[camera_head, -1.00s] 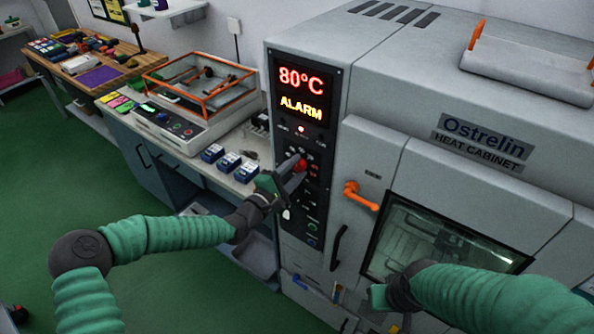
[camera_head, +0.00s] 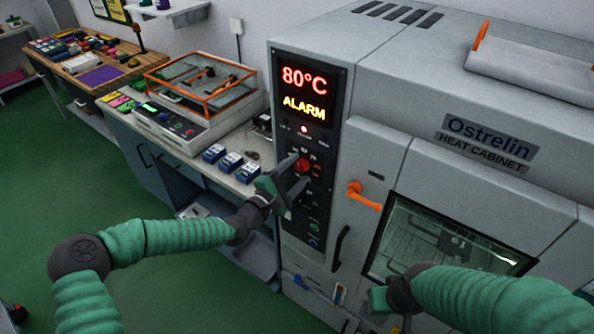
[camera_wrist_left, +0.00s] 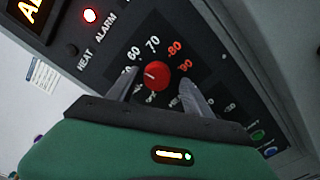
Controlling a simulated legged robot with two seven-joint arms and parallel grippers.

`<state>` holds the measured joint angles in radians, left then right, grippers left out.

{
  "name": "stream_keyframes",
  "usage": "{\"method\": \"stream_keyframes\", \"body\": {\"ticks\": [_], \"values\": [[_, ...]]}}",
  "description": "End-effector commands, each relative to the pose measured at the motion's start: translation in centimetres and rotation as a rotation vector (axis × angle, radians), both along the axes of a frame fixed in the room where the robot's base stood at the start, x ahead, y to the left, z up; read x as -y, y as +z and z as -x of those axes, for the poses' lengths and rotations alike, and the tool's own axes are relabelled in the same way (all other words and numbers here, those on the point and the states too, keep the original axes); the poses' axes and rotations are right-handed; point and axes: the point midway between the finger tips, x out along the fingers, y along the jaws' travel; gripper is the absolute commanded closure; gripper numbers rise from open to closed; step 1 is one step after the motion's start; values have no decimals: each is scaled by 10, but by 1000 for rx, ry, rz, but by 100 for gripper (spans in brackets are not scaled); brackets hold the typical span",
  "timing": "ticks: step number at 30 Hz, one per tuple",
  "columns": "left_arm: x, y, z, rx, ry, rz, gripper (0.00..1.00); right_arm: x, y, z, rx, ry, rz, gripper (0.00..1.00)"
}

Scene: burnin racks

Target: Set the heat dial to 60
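The red heat dial (camera_head: 302,166) is on the dark control panel (camera_head: 310,130) of the heat cabinet. The display above it reads 80°C and ALARM. My left gripper (camera_head: 301,169) is at the dial with its fingers spread. In the left wrist view the dial (camera_wrist_left: 157,75) shows between the two fingertips (camera_wrist_left: 159,80), with a gap on each side. Printed 60, 70, 80 and 90 curve around it. A small pale mark shows on the dial's left part, but its exact setting is unclear. My right gripper (camera_head: 380,299) is low before the cabinet window, its fingers mostly hidden.
An orange door handle (camera_head: 362,196) sticks out to the right of the panel. The cabinet window (camera_head: 440,240) is behind my right arm. A bench with an orange-framed clear case (camera_head: 200,80) and several small blue-and-white boxes (camera_head: 231,162) stands left of the cabinet.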

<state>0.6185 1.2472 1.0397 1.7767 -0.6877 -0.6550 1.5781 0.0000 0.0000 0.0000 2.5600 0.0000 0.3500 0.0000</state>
Motion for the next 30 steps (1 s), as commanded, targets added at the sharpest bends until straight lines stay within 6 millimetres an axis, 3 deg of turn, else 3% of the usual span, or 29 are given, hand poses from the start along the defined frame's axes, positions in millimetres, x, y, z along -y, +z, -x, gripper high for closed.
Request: {"method": "stream_keyframes", "body": {"ticks": [11,24,30], "values": [[-8,2,9,6,2,0,42,0,-2,0,0,0,0,64],[-82,0,105,2,6,3,42,0,-14,0,0,0,0,64],[-99,1,130,3,3,3,42,0,-15,0,0,0,0,64]]}}
